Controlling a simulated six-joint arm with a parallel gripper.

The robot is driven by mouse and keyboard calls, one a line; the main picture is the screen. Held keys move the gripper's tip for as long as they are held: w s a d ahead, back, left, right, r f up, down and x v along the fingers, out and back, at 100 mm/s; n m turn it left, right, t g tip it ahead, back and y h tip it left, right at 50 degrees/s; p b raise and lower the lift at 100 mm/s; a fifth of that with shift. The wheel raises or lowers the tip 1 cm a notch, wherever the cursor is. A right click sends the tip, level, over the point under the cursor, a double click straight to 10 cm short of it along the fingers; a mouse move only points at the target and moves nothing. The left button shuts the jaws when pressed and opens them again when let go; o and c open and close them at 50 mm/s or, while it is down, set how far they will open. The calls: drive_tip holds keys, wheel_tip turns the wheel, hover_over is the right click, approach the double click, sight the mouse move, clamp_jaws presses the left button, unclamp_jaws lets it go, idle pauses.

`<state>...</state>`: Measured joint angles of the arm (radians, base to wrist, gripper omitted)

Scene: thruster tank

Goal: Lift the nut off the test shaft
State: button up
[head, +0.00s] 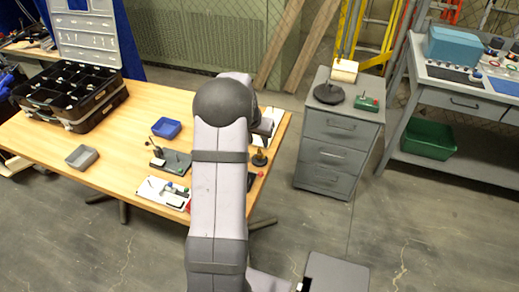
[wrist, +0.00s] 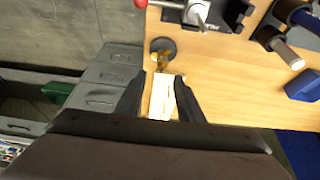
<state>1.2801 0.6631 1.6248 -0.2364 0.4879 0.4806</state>
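A dark round stand with a brass-coloured piece (wrist: 161,60) sits near the table edge in the wrist view, beyond my fingertips. The same stand (head: 259,158) shows in the head view just right of my arm. The brass piece may be the nut on the test shaft; it is too small to tell them apart. My gripper (wrist: 158,82) is open, its two dark fingers apart with nothing held between them. A white flat item (wrist: 163,97) lies on the table below, seen between the fingers. In the head view my arm hides the gripper.
The wooden table (head: 113,150) carries a blue bin (head: 166,128), a grey tray (head: 82,157), a black fixture (head: 171,161) and a white tray (head: 160,193). A grey drawer cabinet (head: 338,130) stands right, bearing another dark round stand (head: 329,94) and a green item (head: 368,104).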

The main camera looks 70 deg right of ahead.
sight(259, 148)
drive_tip(key=shift+f, duration=0.1)
drive_tip(key=shift+p+x, duration=1.1)
drive_tip(key=shift+x, duration=1.35)
drive_tip(key=shift+w+a, duration=0.1)
drive_tip(key=shift+w, duration=0.05)
drive_tip(key=shift+c, duration=0.7)
clamp_jaws()
